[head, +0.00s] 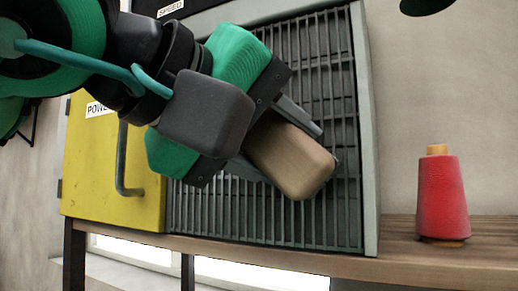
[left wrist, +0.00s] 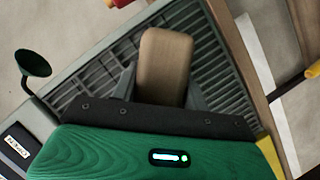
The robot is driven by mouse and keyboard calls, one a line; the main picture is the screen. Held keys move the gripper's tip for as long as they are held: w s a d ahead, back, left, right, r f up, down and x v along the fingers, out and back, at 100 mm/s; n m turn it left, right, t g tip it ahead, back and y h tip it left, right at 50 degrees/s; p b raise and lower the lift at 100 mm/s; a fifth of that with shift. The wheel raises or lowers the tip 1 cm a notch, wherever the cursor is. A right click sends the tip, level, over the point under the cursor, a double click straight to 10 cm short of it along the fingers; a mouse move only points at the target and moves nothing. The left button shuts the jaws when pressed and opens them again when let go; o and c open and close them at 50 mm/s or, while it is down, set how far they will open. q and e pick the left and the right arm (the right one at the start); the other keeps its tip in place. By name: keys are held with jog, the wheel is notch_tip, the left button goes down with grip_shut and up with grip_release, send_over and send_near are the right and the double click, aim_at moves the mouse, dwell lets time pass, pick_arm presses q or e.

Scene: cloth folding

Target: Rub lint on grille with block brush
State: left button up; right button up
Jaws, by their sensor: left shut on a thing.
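The grille (head: 340,205) is a dark panel of upright slats in a grey frame; it also shows in the left wrist view (left wrist: 95,80). My left gripper (head: 282,120) is in front of it, shut on the block brush (head: 292,160), a tan wooden block with rounded corners. In the left wrist view the block brush (left wrist: 164,62) sits between the two fingers of my left gripper (left wrist: 160,95). Its bristles are hidden, and I cannot tell whether it touches the slats. I cannot make out lint on the grille. My right gripper is not in view.
A yellow door (head: 145,190) with a handle is left of the grille. A red thread spool (head: 442,198) stands on the wooden shelf (head: 400,262) to the right. The shelf between grille and spool is clear. A dark green funnel-like thing (left wrist: 33,64) shows in the left wrist view.

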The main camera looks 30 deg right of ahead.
pick_arm(q)
jog(key=shift+s+d, duration=0.75)
jog(key=shift+s, duration=0.2)
jog(key=w+a, duration=0.4)
jog(key=w, duration=0.2)
jog(key=shift+a, duration=0.35)
jog(key=shift+s, duration=0.1)
jog(key=s+a, duration=0.1)
jog(key=a, duration=0.1)
jog(key=s+a+b, duration=0.1)
jog(key=s+a, duration=0.1)
jog(key=shift+s+a+b, duration=0.25)
jog(key=shift+s+b, duration=0.05)
jog(key=shift+a, duration=0.1)
